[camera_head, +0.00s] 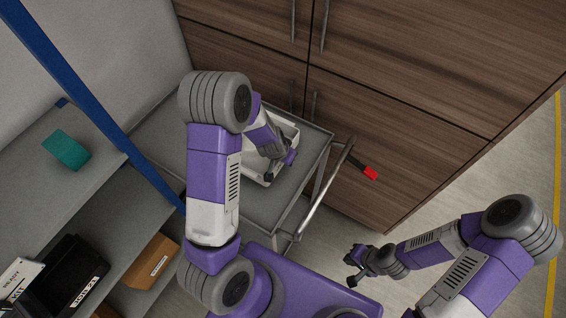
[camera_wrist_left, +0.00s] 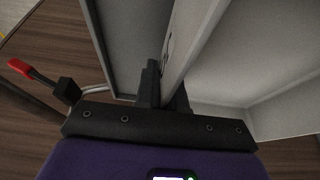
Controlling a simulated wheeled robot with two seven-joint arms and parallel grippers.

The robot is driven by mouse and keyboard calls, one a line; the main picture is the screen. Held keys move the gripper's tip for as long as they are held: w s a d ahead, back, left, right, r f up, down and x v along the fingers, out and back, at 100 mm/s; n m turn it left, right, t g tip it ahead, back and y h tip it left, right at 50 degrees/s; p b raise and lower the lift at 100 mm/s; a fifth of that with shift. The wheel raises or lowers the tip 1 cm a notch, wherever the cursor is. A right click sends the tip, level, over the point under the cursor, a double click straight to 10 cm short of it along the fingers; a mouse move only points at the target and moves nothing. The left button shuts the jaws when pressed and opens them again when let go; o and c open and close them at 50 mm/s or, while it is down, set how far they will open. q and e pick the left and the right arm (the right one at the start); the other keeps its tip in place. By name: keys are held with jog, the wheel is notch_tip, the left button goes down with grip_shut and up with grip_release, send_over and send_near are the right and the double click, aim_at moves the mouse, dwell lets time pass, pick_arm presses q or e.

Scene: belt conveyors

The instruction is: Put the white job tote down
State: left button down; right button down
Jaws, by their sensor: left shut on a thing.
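The white job tote (camera_head: 288,132) is over the grey top of a cart (camera_head: 287,199), partly hidden behind my left arm in the head view. My left gripper (camera_head: 272,172) is at the tote's near side. In the left wrist view, the fingers of my left gripper (camera_wrist_left: 164,88) are shut on a wall of the tote (camera_wrist_left: 192,45), with its pale inside to the right. Whether its base touches the cart top cannot be told. My right gripper (camera_head: 353,271) is empty and open, low over the floor to the right of the cart.
Wooden cabinets (camera_head: 400,130) stand behind. Shelves at left hold a teal box (camera_head: 66,150), an orange-brown box (camera_head: 150,262) and a black bin (camera_head: 75,280).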

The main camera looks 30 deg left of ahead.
pick_arm(q)
notch_tip(320, 180, down, 4)
jog(key=shift+r+b, duration=0.15)
jog(key=shift+b, duration=0.35)
jog(key=shift+f, duration=0.25)
jog(key=c, duration=1.2)
grip_release()
jog(key=shift+c, duration=0.2)
jog(key=shift+r, duration=0.1)
